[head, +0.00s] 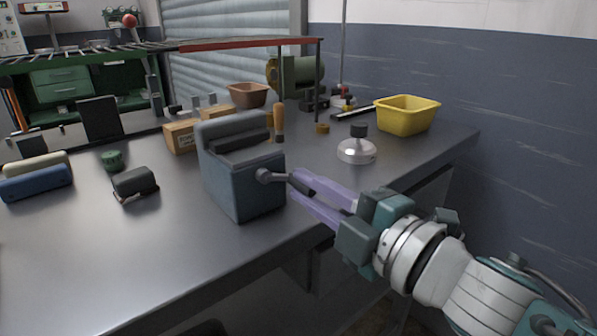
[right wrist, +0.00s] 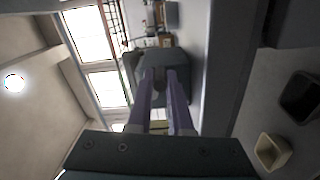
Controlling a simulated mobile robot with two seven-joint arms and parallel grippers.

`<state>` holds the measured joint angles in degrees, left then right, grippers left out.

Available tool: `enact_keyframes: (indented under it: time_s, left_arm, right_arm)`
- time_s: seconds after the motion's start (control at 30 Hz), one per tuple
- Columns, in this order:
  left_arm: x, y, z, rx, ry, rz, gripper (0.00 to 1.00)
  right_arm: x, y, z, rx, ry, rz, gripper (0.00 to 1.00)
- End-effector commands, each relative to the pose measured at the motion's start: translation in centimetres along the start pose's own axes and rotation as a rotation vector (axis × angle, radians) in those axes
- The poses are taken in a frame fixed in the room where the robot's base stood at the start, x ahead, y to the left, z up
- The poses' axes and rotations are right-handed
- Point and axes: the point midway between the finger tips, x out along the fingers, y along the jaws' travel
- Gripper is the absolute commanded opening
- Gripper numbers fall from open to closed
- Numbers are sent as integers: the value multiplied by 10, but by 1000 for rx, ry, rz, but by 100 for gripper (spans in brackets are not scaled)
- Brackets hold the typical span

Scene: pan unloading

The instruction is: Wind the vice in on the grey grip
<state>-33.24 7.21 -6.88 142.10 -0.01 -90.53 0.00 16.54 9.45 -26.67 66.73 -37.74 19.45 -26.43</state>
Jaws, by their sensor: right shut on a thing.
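The vice (head: 243,180) is a blue-grey block near the table's front edge, with a taller back jaw and a dark slot across its top. A round hub (head: 263,175) with a short crank sticks out of its right side, ending in a dark grey grip (head: 299,183). My right gripper (head: 300,188) has purple fingers and is shut on the grey grip, beside the vice. In the right wrist view the vice (right wrist: 172,62) lies straight ahead, with the fingertips (right wrist: 164,78) close to it; the grip is mostly hidden between them. My left gripper is out of view.
On the table (head: 150,240) stand a glass flask (head: 357,151), a yellow bin (head: 407,115), an orange-handled tool (head: 279,122), cardboard boxes (head: 181,136) and a dark grey block (head: 134,183). Blue and beige rolls lie far left. The front left of the table is clear.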

Motion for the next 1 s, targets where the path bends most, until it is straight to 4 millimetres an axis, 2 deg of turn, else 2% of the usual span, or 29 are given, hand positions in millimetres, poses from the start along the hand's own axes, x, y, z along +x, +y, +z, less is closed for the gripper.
enact_keyframes:
  time_s: [0.53,0.57,0.8,1.0]
  left_arm:
    - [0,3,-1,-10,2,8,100]
    - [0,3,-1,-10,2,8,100]
    - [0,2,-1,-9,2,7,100]
    - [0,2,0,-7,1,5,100]
  right_arm:
    - [0,-2,0,22,-1,-2,0]
    - [0,-2,0,22,-1,-2,22]
    - [0,-1,0,21,0,-1,48]
    - [0,-1,0,21,0,0,48]
